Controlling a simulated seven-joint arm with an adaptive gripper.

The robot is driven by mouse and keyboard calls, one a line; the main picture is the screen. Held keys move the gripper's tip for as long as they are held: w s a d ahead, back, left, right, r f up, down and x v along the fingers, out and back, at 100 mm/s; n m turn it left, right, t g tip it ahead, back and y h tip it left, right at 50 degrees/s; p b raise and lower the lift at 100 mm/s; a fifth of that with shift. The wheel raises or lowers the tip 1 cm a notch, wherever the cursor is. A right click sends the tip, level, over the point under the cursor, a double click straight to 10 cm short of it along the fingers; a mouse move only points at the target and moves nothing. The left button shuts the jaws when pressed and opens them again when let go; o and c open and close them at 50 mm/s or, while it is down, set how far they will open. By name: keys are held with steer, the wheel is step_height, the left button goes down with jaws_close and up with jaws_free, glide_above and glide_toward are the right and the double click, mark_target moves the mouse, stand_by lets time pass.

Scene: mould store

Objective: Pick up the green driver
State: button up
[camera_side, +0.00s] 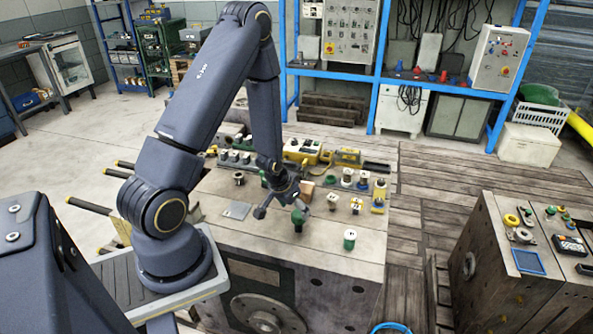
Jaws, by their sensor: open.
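My gripper (284,202) is open above the middle of the large block's top, its fingers spread and tilted, with nothing between them that I can make out. A dark green upright object (298,220) stands on the block just below and to the right of it, close to the fingers. Its shape fits a driver handle, but it is too small to be sure. A white and green round piece (350,239) stands farther right, near the front edge. Whether the gripper touches the dark green object cannot be told.
The large block (240,258) serves as the work surface. Several small white, green and yellow pieces (347,178) stand at its back right. A yellow tool (302,152) lies along the back edge. A flat grey plate (237,210) lies left of the gripper. A second block (490,235) stands right.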

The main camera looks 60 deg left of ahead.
mark_target(297, 214)
steer(key=x, duration=0.6)
steer(key=shift+d, duration=0.1)
steer(key=shift+r, duration=0.1)
steer(key=c, duration=1.3)
